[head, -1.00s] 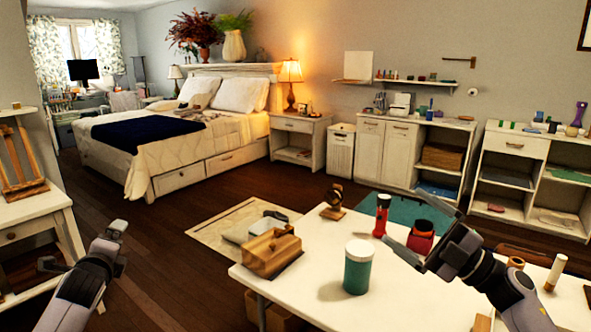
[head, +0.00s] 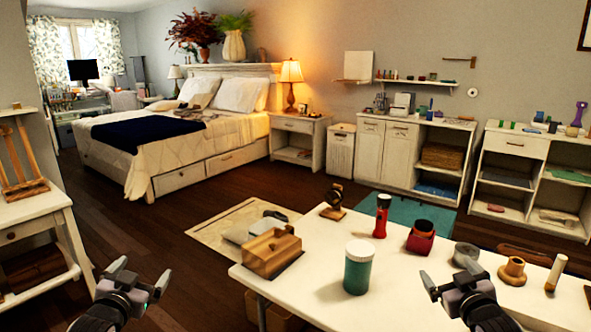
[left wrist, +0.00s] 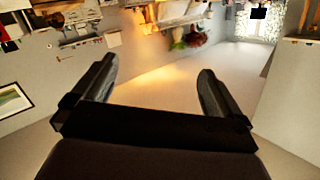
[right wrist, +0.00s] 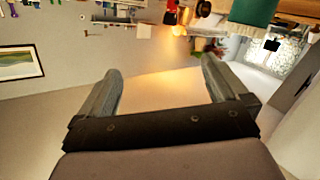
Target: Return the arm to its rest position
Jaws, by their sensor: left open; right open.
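My left gripper (head: 140,281) is at the lower left of the head view, beside the white table's left side and over the dark floor. Its two fingers are spread and empty. My right gripper (head: 452,284) is at the lower right, in front of the items on the table, also with fingers spread and nothing between them. In the left wrist view the open fingers (left wrist: 155,85) frame only the far ceiling and wall. In the right wrist view the fingers (right wrist: 163,85) are likewise apart and empty.
The white table (head: 310,298) bears a teal jar (head: 358,268), a wooden block (head: 270,253), a red flashlight (head: 381,217), a red box (head: 420,237), a grey tape roll (head: 465,254) and a wooden spool (head: 513,270). A bed (head: 165,150) stands at the back left.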

